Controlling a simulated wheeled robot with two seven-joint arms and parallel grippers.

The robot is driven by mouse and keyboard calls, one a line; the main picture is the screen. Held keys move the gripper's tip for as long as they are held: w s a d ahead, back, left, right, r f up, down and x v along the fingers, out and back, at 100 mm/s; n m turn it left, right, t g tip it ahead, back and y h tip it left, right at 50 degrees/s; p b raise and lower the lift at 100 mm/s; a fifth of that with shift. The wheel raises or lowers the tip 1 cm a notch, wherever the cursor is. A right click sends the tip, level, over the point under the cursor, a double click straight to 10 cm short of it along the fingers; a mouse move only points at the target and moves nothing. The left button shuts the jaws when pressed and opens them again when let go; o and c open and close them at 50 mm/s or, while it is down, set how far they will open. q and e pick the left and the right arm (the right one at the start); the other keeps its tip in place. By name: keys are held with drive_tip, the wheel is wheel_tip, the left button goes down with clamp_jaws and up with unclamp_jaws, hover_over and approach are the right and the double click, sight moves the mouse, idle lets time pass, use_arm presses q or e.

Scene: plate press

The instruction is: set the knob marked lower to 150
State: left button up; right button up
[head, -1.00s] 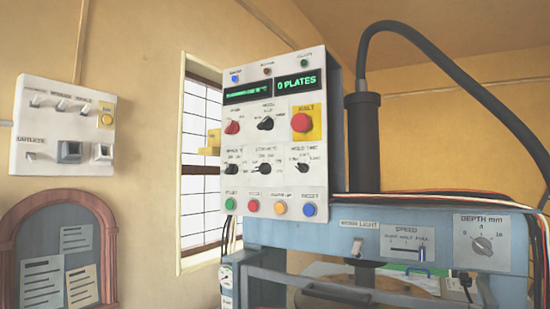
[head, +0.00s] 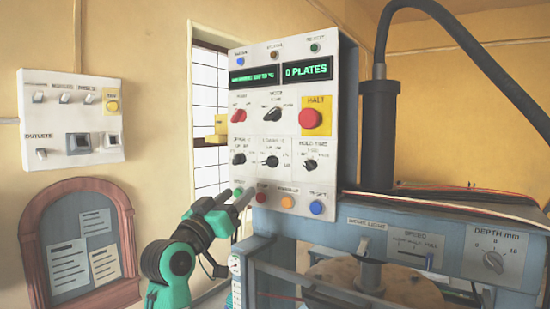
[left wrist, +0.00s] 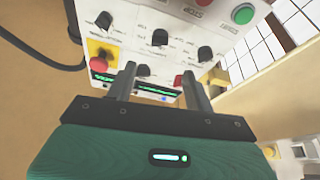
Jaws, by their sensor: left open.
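The knob marked lower (head: 271,161) is a dark round knob in the middle of the lower knob row on the white control panel (head: 233,95). Its scale figures are too blurred to read, and its exact setting cannot be told. In the left wrist view the panel appears upside down, and the lower knob (left wrist: 160,37) is the middle one of its row. My left gripper (head: 236,194) is open and empty, in front of the panel's lower left corner, below and left of the knob. Its fingers (left wrist: 159,72) show in the wrist view. My right gripper is not in view.
Dark knobs for upper (head: 239,159) and hold time (head: 310,164) flank it. A red halt button (head: 312,118) is above right. Coloured push buttons, including a blue one (head: 317,207), line the panel's bottom. The blue press frame (head: 390,245) stands below right.

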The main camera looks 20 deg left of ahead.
sight(266, 164)
use_arm(q)
drive_tip(key=p+x, duration=0.4)
drive_tip(key=x, duration=0.8)
drive_tip(key=shift+w+r+p, duration=0.15)
drive_tip(key=shift+r+p, duration=0.1)
drive_tip(key=shift+p, duration=0.1)
drive_tip(key=shift+w+d+r, duration=0.1)
drive_tip(key=shift+w+d, duration=0.05)
drive_tip(key=shift+w, duration=0.45)
drive_tip(key=shift+c, duration=0.2)
drive_tip(key=c, duration=0.9)
drive_tip(key=shift+c, duration=0.2)
